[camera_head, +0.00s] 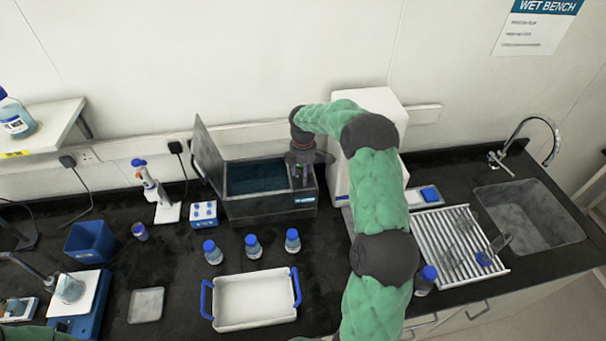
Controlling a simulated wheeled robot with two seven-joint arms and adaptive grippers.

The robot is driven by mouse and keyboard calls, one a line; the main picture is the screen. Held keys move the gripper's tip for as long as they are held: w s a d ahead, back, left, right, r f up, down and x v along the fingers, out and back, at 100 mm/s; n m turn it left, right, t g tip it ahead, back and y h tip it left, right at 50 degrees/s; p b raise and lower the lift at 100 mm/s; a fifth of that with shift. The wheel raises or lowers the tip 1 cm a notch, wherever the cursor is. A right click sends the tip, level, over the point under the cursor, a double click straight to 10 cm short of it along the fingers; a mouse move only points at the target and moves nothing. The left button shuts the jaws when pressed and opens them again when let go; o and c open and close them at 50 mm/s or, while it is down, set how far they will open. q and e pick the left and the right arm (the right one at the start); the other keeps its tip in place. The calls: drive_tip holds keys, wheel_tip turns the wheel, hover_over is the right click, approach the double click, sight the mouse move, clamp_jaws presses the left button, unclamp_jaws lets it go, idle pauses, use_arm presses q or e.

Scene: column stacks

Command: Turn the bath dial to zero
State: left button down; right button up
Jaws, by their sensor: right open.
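The bath (262,209) is a dark box at the back middle of the bench, with its lid (208,151) raised on the left and blue water inside. A small blue label (304,200) shows at the right of its front. I cannot make out the dial; it may be hidden or too small to see. My right gripper (302,182) is open and points down over the right end of the bath. Whether it touches anything is unclear. My left gripper is out of view; only a bit of green sleeve shows at the bottom left.
Several blue-capped bottles (253,247) stand in front of the bath. A white tray with blue handles (254,301) lies nearer. A white device (342,169) stands close on the bath's right. A drain rack (455,245) and sink (530,225) are further right.

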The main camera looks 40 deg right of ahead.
wheel_tip(320, 180, up, 11)
idle(0.4)
idle(0.5)
